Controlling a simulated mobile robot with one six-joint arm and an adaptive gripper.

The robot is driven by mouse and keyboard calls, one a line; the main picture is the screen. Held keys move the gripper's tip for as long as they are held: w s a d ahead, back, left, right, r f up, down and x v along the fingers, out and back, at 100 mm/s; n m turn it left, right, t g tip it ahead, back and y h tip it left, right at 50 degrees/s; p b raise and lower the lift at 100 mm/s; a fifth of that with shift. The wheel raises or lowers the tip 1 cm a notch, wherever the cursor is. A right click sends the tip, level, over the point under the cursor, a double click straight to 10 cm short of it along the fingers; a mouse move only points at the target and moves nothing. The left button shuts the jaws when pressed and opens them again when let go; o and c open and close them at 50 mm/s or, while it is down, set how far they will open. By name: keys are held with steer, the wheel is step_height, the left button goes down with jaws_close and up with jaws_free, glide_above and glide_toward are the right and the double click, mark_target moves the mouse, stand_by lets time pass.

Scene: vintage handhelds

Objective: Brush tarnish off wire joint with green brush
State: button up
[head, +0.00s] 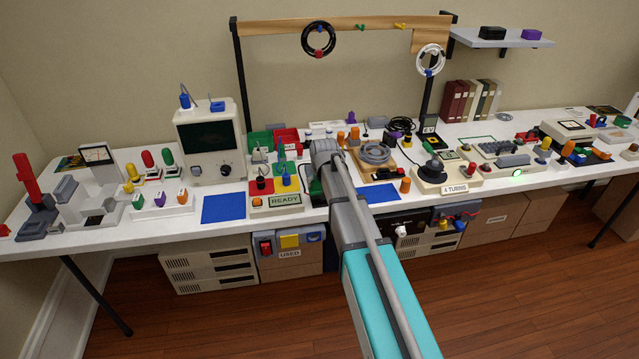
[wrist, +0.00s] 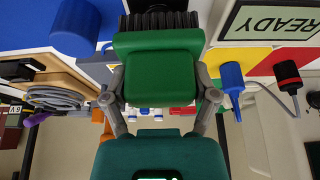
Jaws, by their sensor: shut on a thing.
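My gripper (wrist: 160,98) is shut on the green brush (wrist: 160,75), with one finger on each side of its green block handle. The brush's dark bristles (wrist: 160,20) point to the top of the wrist view. In the head view my gripper (head: 323,152) is low over the middle of the bench, just right of the READY box (head: 285,201), and the arm hides most of the brush. I cannot make out the wire joint; the brush and arm may cover it. Whether the bristles touch anything is unclear.
A blue mat (head: 223,208) lies left of the READY box. A wire coil (head: 375,152) on a wooden board is to the right. The bench is crowded.

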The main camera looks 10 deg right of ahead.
steer(key=shift+s+r, duration=0.1)
steer(key=shift+s, duration=0.5)
steer(key=shift+w, duration=0.15)
steer(key=shift+w, duration=1.1)
steer(key=shift+s, duration=1.2)
steer(key=shift+w, duration=0.1)
